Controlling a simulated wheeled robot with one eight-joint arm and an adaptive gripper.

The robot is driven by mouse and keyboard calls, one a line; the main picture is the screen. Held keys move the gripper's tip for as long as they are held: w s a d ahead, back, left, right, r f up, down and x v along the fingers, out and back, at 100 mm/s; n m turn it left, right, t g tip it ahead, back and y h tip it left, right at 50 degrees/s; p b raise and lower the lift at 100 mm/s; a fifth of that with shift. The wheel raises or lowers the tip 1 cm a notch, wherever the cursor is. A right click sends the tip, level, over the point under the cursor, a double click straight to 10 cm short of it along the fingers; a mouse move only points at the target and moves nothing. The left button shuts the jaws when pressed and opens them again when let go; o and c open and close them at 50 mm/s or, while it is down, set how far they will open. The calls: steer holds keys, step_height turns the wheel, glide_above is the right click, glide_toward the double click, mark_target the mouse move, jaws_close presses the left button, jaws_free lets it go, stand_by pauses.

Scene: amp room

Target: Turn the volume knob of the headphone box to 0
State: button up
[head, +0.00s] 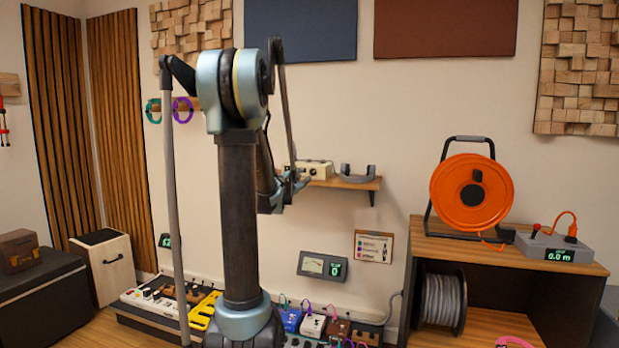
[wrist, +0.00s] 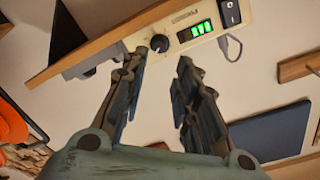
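The cream headphone box (head: 318,168) sits on the wooden wall shelf, partly hidden behind my arm and gripper in the head view. The wrist view shows the box (wrist: 257,13) tilted, with a dark round volume knob (wrist: 160,43), a green display (wrist: 195,31) and a black rocker switch (wrist: 230,12). The display's reading is not clear to me. My gripper (head: 297,182) is at the front of the box. In the wrist view my gripper (wrist: 157,62) is open and empty. The knob appears in the gap between the fingertips, slightly beyond them; I see no contact.
The shelf (head: 347,183) also bears a grey cradle (head: 358,175) right of the box. A meter panel (head: 323,267) hangs below. Pedals (head: 311,325) stand on the floor board. An orange cable reel (head: 471,194) stands on a wooden cabinet at right.

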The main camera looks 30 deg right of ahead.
mark_target(312, 173)
steer(key=x, duration=1)
steer(key=shift+w+d, duration=0.25)
steer(key=shift+c, duration=0.6)
jaws_close()
